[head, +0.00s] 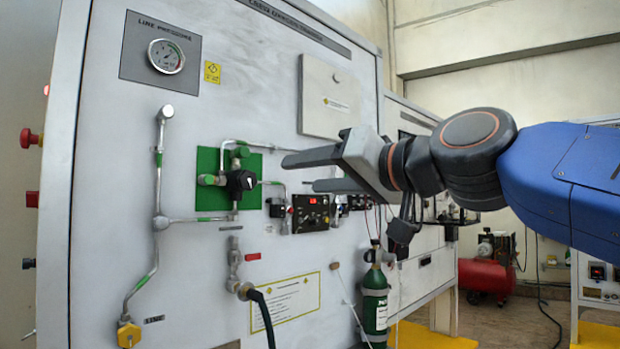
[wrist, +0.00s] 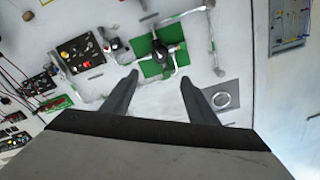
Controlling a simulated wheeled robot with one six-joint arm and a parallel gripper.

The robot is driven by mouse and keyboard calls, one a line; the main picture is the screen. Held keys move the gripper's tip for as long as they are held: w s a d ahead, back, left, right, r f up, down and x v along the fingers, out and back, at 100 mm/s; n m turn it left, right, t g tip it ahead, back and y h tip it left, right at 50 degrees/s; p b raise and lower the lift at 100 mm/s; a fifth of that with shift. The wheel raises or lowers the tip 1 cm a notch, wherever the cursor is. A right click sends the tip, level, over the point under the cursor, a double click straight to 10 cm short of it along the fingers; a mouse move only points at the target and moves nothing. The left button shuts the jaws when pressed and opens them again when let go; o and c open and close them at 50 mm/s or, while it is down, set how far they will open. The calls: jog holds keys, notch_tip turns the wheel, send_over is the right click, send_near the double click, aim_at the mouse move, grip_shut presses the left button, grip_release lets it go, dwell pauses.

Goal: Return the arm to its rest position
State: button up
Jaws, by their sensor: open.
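My gripper (head: 298,172) is open and empty in front of the white trainer panel (head: 110,130), its two fingers pointing left. In the wrist view, the fingers of my gripper (wrist: 156,88) stand apart with only the panel behind them. My blue and grey arm reaches in from the right side of the head view. A black-handled valve (head: 240,181) on a green plate (head: 208,160) is left of the fingertips, apart from them. The valve also shows in the wrist view (wrist: 161,52), beyond the fingers.
A pressure gauge (head: 166,56) sits at the panel's upper left. A green cylinder (head: 375,303) stands below my gripper. A red compressor (head: 487,274) is on the floor behind.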

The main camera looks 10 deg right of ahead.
jog(key=s+d+f+g+h, duration=0.1)
jog(key=d+f+g+h, duration=0.25)
jog(key=f, duration=1.15)
jog(key=s+d+f+g+h, duration=0.15)
jog(key=d+f, duration=0.35)
jog(key=f, duration=1)
jog(key=s+d+f+g+h, duration=0.1)
jog(key=s+d+f, duration=0.2)
jog(key=f, duration=0.5)
jog(key=s+d+f+m+g+h, duration=0.1)
jog(key=s+d+f+g+h, duration=0.1)
jog(key=f, duration=0.6)
jog(key=s+d+f+g+h, duration=0.2)
jog(key=s+d+f, duration=0.3)
jog(key=f, duration=0.3)
jog(key=shift+s, duration=0.75)
